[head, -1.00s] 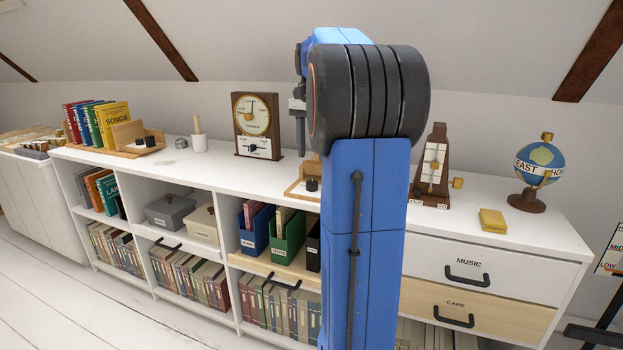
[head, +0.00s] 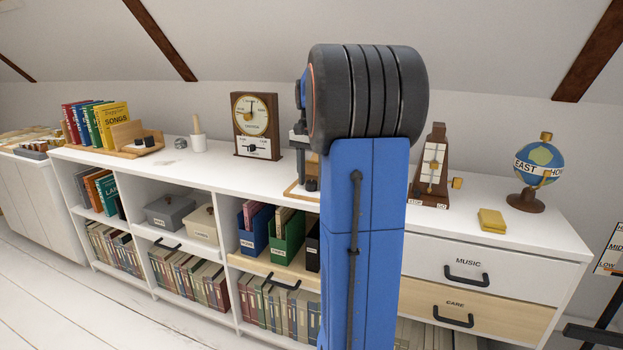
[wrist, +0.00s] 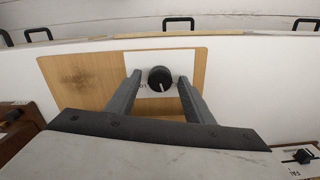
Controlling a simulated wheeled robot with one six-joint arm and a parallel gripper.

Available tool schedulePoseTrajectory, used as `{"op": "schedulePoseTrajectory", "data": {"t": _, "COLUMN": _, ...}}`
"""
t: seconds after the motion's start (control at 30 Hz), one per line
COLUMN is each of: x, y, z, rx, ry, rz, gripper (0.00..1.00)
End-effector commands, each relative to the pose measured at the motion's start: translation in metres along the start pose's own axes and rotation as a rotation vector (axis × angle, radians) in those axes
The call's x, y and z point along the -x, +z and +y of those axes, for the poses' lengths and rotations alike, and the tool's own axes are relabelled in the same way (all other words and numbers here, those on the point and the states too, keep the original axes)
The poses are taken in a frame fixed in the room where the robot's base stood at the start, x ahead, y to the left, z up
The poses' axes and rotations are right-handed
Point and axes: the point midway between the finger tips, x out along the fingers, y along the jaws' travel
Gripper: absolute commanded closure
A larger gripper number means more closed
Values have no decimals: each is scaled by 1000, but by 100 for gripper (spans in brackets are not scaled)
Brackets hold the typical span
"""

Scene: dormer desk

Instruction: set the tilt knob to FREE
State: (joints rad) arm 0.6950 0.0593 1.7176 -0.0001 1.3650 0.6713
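The tilt knob (wrist: 160,77) is a round black knob on a white plate set in a wooden stand (wrist: 80,77). In the wrist view its pale pointer mark faces down the picture, slightly right. Lettering beside it is partly covered by the fingers, and I cannot read FREE. My gripper (wrist: 159,84) is open, with one finger on each side of the knob; a gap shows on both sides. In the head view my gripper (head: 303,160) is low over the stand (head: 297,190), largely hidden by my blue arm.
A wooden dial clock (head: 256,125) stands left of the stand on the white cabinet top (head: 225,165). A metronome (head: 432,168), a yellow block (head: 491,220) and a globe (head: 540,162) stand to the right. Drawer handles (wrist: 178,23) show beyond the cabinet edge in the wrist view.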

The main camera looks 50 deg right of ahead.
Motion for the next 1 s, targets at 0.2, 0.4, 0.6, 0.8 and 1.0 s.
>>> {"op": "schedulePoseTrajectory", "data": {"t": 0.2, "x": 0, "y": 0, "z": 0, "rx": 0, "ry": 0, "rz": 0, "gripper": 94}}
{"op": "schedulePoseTrajectory", "data": {"t": 0.4, "x": 0, "y": 0, "z": 0, "rx": 12, "ry": 0, "rz": 0, "gripper": 93}}
{"op": "schedulePoseTrajectory", "data": {"t": 0.6, "x": 0, "y": 0, "z": 0, "rx": 82, "ry": 0, "rz": 0, "gripper": 93}}
{"op": "schedulePoseTrajectory", "data": {"t": 0.8, "x": 1, "y": 0, "z": 0, "rx": 224, "ry": 0, "rz": 0, "gripper": 93}}
{"op": "schedulePoseTrajectory", "data": {"t": 1.0, "x": 1, "y": 0, "z": 0, "rx": 396, "ry": -1, "rz": 1, "gripper": 93}}
